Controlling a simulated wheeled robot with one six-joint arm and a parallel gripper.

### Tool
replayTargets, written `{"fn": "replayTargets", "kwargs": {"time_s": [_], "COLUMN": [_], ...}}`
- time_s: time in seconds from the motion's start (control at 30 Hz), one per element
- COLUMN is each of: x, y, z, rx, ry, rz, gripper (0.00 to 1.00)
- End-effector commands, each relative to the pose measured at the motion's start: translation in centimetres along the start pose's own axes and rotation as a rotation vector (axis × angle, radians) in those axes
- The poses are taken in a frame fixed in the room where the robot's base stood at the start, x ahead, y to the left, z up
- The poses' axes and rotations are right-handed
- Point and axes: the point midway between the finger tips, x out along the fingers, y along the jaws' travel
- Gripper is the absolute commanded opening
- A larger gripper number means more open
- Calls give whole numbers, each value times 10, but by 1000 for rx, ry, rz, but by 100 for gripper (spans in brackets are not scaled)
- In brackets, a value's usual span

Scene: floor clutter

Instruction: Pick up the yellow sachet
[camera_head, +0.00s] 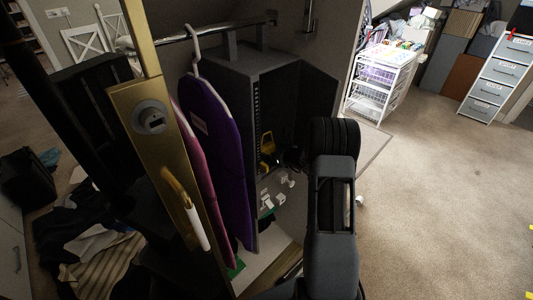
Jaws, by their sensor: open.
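I cannot make out a yellow sachet for certain. A small yellow patch (530,227) on the carpet is cut off by the right edge, and another yellow patch (529,295) lies at the bottom right corner. Both are too small to identify. A yellow object (267,142) also sits inside the dark cabinet, with its shape partly lost in shadow. My dark arm rises from the bottom middle in front of the cabinet. My gripper's fingers do not show.
A door edge with a brass plate (150,165) stands at left, beside hanging purple boards (216,150) and the dark cabinet (235,85). White wire baskets (374,83) and a drawer unit (497,75) stand at the back. Open carpet (440,200) fills the right.

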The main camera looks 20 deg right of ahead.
Motion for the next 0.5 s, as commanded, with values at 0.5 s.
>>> {"fn": "replayTargets", "kwargs": {"time_s": [0.5], "x": [51], "y": [4], "z": [-1], "rx": [-2], "ry": [0], "rz": [1], "gripper": [100]}}
